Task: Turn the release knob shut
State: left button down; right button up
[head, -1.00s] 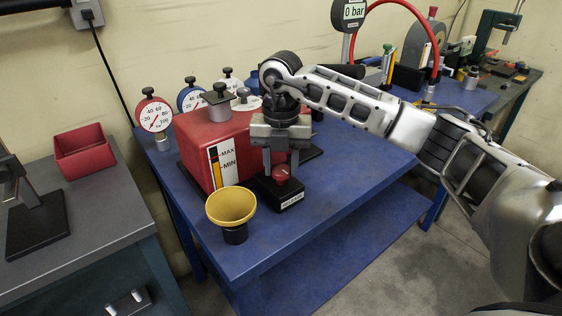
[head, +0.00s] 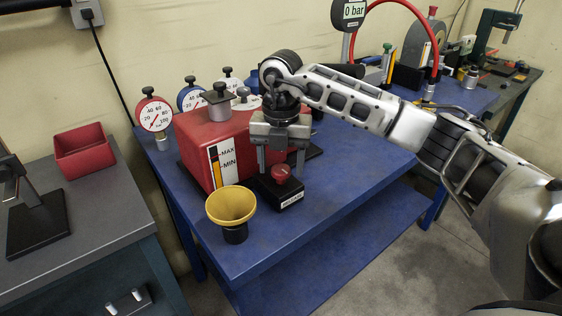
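The red release knob (head: 281,174) sits on a small black block with a pale label (head: 290,199) at the front of the blue bench. My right gripper (head: 281,172) points down over the knob. It is open, with one finger on each side of the knob and a visible gap on both sides. The knob's top shows, but its pointer mark is too small to read. My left gripper is not in view.
A red tank (head: 205,140) with a MAX/MIN level strip stands just left of the knob. A yellow funnel (head: 231,205) stands at front left. Dial gauges (head: 155,115) stand behind. A gauge reading 0 bar (head: 353,12) is at the back. The bench's right front is clear.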

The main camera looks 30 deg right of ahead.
aim_at(280, 168)
notch_tip(280, 168, up, 7)
jog(key=shift+r+b, duration=0.15)
jog(key=shift+b, duration=0.25)
notch_tip(280, 168, up, 9)
jog(key=p, duration=0.2)
jog(key=shift+f, duration=0.2)
